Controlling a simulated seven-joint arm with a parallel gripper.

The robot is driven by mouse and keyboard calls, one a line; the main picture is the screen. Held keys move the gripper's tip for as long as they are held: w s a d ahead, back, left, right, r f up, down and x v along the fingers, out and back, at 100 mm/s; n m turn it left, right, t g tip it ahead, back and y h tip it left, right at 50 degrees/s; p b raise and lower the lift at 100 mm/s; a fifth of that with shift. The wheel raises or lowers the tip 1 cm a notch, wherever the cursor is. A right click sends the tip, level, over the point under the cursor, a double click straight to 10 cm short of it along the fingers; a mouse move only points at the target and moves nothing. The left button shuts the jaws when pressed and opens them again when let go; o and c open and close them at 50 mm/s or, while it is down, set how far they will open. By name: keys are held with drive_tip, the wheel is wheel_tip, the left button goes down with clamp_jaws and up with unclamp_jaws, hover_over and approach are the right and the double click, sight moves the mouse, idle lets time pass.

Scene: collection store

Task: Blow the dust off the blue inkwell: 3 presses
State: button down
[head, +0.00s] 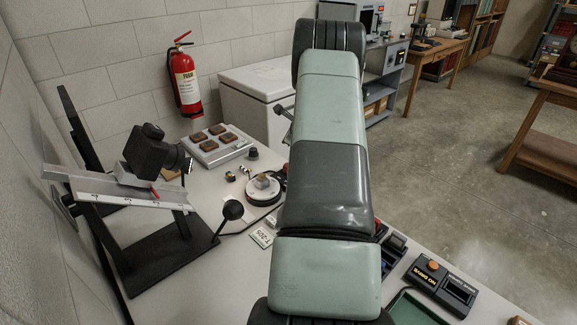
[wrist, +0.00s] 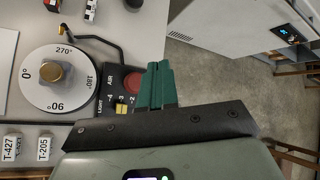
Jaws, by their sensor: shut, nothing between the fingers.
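In the wrist view a small object with a round brass-coloured top (wrist: 51,72) stands on the white turntable (wrist: 35,93), which has degree marks. It also shows in the head view (head: 262,183), pale and tan; I see no clear blue on it and cannot tell if it is the inkwell.
A black bent arm (wrist: 97,40) runs beside the turntable. A camera on a stand (head: 155,150) is at the left in the head view. A tray of brown blocks (head: 218,146) lies at the back. Tags (wrist: 43,148) lie near the turntable. A white cabinet (wrist: 235,27) stands beyond the table.

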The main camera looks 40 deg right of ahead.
drive_tip(key=shift+f, duration=3.6)
drive_tip(key=shift+f, duration=0.15)
drive_tip(key=shift+f, duration=0.3)
drive_tip(key=shift+f, duration=0.85)
drive_tip(key=shift+r, duration=1.25)
drive_tip(key=shift+r, duration=2.55)
